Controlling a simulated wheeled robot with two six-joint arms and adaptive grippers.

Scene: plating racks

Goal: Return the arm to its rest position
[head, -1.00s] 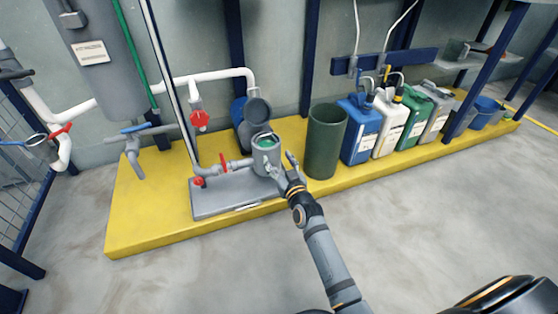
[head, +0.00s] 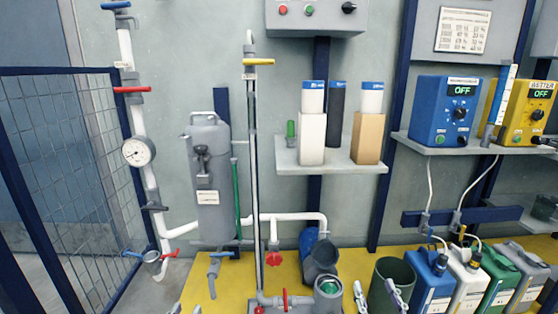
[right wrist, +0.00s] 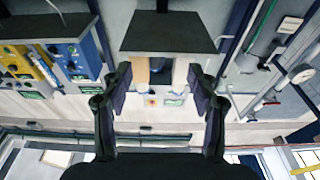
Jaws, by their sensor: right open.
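My right gripper (head: 378,297) shows at the bottom edge of the head view, in front of the dark green bin. Its two fingertips stand apart, with nothing held between them. In the right wrist view the same gripper (right wrist: 160,88) is open and empty, and the wall behind it appears upside down. My left gripper (head: 186,309) shows only as small tips at the bottom edge of the head view, left of the standpipe. The rest of it is cut off, so its opening cannot be judged.
A grey pot (head: 328,290) stands beside the green bin (head: 390,272) on the yellow platform (head: 205,285). Coloured canisters (head: 428,280) stand to the right. A shelf (head: 330,168) with bottles and boxes is on the wall. A mesh fence (head: 60,160) is at the left.

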